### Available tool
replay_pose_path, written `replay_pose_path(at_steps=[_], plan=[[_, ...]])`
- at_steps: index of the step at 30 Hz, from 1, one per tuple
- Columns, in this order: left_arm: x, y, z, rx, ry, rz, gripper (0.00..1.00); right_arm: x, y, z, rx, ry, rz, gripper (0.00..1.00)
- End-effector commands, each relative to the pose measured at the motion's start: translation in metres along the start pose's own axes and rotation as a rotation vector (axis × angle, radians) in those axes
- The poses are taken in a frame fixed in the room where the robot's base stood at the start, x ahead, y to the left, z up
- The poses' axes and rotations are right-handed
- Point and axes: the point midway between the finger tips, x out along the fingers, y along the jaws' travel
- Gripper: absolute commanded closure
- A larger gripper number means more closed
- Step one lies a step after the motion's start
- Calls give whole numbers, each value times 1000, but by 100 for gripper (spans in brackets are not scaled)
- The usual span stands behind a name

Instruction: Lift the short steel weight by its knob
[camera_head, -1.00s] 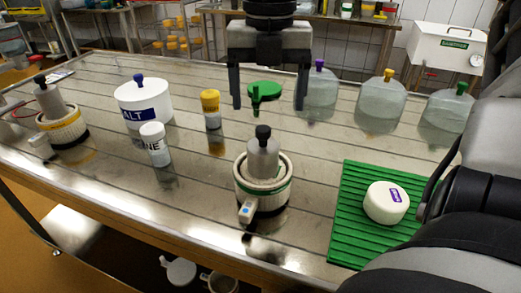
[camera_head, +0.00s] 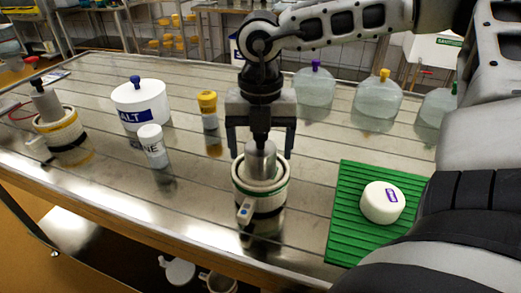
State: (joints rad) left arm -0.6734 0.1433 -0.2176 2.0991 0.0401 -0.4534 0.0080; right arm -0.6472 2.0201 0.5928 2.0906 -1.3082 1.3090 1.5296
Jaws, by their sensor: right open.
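A steel weight (camera_head: 261,160) with a black knob stands upright in a white mould with a green band (camera_head: 259,198) at the middle of the table. A second steel weight (camera_head: 47,104) with a dark knob stands in a yellow-banded mould (camera_head: 62,137) at the far left; its body shows taller. My right gripper (camera_head: 262,151) points down over the middle weight. Its open fingers are to the left and right of the knob, apart from it. The knob is partly lost against the dark gripper. My left gripper is not in view.
A white cheese (camera_head: 382,202) lies on a green ribbed mat (camera_head: 348,222) at right. A salt tub (camera_head: 141,104), a white jar (camera_head: 153,147) and a yellow-capped jar (camera_head: 208,109) stand at left. Clear jugs (camera_head: 377,99) stand behind. Bare steel lies between.

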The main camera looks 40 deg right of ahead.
Motion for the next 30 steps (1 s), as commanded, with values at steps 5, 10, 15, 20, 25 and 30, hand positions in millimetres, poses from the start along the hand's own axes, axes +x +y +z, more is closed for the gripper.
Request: replay_pose_path(at_steps=[5, 10, 15, 20, 25, 30], plan=[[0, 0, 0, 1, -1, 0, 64, 0, 0, 0, 0, 0, 0, 51], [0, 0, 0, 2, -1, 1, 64, -1, 0, 0, 0, -2, 1, 85], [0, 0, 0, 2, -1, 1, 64, -2, 0, 0, 0, -2, 1, 85], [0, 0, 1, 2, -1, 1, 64, -7, 1, 1, 1, -4, 2, 85], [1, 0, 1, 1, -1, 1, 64, -25, 1, 2, 1, -7, 4, 85], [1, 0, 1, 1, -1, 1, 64, -57, 1, 2, 2, -8, 5, 85]])
